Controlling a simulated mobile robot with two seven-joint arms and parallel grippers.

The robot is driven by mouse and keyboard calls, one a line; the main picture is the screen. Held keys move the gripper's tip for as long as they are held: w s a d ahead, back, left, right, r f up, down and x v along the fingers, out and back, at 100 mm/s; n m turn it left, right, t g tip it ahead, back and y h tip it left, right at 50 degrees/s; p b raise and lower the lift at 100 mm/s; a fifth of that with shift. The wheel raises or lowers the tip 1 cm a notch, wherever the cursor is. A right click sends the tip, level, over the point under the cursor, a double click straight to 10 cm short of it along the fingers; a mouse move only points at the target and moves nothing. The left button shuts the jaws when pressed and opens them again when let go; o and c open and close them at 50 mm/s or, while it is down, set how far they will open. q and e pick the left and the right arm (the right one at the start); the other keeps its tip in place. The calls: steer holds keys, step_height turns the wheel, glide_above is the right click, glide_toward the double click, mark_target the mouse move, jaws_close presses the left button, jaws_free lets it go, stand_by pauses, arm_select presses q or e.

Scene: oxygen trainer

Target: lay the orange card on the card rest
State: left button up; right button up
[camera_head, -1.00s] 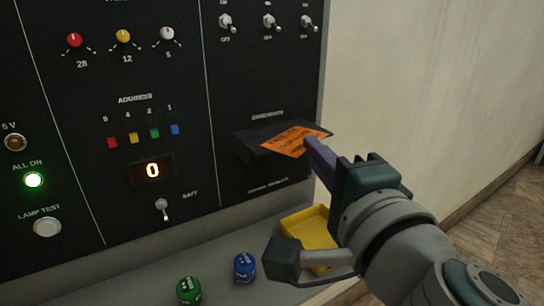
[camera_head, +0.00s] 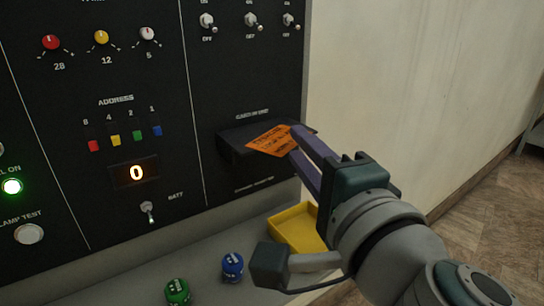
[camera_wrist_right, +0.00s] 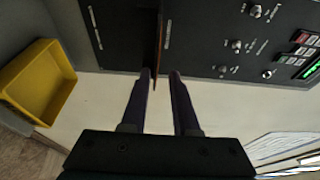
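The orange card (camera_head: 270,139) lies flat on the black card rest (camera_head: 232,147), a small shelf on the panel's lower right. In the right wrist view the card (camera_wrist_right: 159,45) shows edge-on as a thin orange strip along the dark rest (camera_wrist_right: 144,35). My right gripper (camera_head: 294,143) is at the card's right end, its two fingers parted one above the other. In the wrist view the fingertips (camera_wrist_right: 160,73) are apart, with the card's near end close to the left finger; I cannot tell if they touch. My left gripper is not in view.
A yellow tray (camera_head: 299,229) sits on the grey ledge below the rest, close to my right wrist. A blue knob-like piece (camera_head: 232,265) and a green one (camera_head: 177,291) stand on the ledge. Switches fill the panel above. Right of the panel is bare wall.

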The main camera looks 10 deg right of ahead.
steer(key=s+b, duration=0.2)
steer(key=s, duration=0.8)
steer(key=s+a+n+g+y, duration=0.5)
steer(key=a+n+y, duration=0.4)
steer(key=n, duration=0.6)
steer(key=s+d+f+n+g+h, duration=0.2)
steer(key=s+d+f+g+h, duration=0.2)
steer(key=d+f, duration=0.3)
steer(key=s+d+f+n+g+h, duration=0.2)
steer(key=s+d+f+g+h, duration=0.3)
steer(key=d+f, duration=0.2)
steer(key=shift+s+d+h, duration=0.4)
steer(key=shift+d, duration=0.15)
